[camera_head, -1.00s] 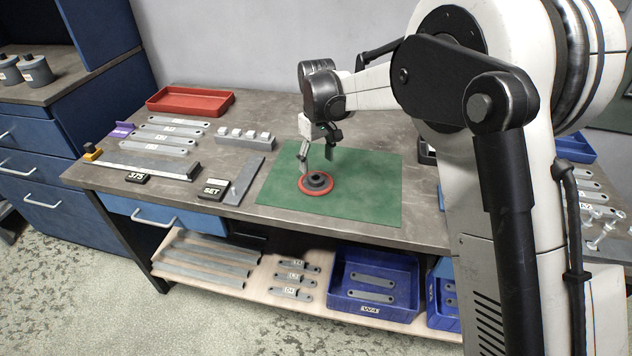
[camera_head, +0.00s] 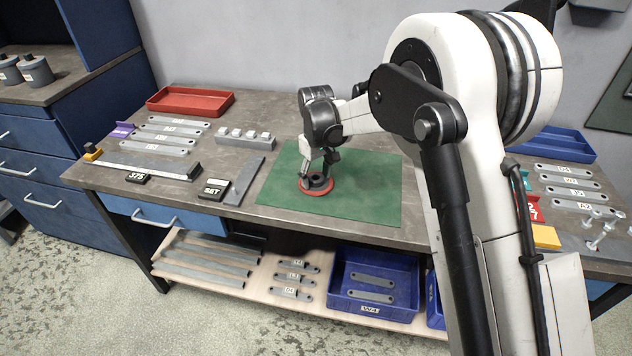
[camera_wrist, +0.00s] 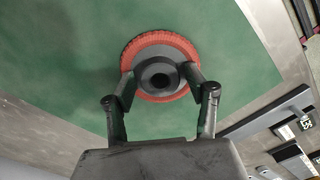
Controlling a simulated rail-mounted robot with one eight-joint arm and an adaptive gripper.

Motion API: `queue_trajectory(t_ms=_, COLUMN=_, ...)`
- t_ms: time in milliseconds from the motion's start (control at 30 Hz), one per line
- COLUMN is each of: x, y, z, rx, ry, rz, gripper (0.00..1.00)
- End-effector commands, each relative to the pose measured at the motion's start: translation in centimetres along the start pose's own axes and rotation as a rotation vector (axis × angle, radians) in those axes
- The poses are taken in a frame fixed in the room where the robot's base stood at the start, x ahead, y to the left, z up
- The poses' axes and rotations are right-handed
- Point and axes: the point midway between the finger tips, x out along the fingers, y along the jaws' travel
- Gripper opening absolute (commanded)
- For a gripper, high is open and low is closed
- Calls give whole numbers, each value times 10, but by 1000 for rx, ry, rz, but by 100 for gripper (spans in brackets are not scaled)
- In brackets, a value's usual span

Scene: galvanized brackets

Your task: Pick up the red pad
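The red pad (camera_head: 316,192) lies flat on the green mat (camera_head: 360,200) on the bench. It is a red disc with a dark round hub (camera_wrist: 160,76) on top. It also shows in the wrist view (camera_wrist: 136,50). My gripper (camera_head: 316,178) is low over the pad, pointing down. In the wrist view my gripper (camera_wrist: 157,82) has its two fingers spread on either side of the dark hub, with the tips close to it. I cannot tell whether the fingertips touch the hub.
Grey bar brackets (camera_head: 165,139), a red tray (camera_head: 190,101), a row of grey blocks (camera_head: 245,137) and a flat grey plate (camera_head: 244,181) lie left of the mat. A blue tray (camera_head: 553,144) is at the right. The mat around the pad is clear.

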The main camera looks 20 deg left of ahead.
Motion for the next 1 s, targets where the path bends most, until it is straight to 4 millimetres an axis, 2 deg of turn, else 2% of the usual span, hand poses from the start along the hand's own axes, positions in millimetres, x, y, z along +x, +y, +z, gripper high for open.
queue_trajectory(t_ms=33, x=0, y=0, z=0, rx=0, ry=0, rz=0, gripper=42)
queue_trajectory(t_ms=200, x=0, y=0, z=0, rx=0, ry=0, rz=0, gripper=20)
queue_trajectory(t_ms=300, x=0, y=0, z=0, rx=0, ry=0, rz=0, gripper=10)
queue_trajectory(t_ms=667, x=-6, y=0, z=0, rx=0, ry=0, rz=0, gripper=9)
queue_trajectory(t_ms=767, x=-16, y=0, z=0, rx=0, ry=0, rz=0, gripper=9)
queue_trajectory(t_ms=900, x=-40, y=0, z=0, rx=0, ry=0, rz=0, gripper=9)
queue_trajectory(t_ms=1000, x=-54, y=-22, z=3, rx=-3, ry=0, rz=0, gripper=9)
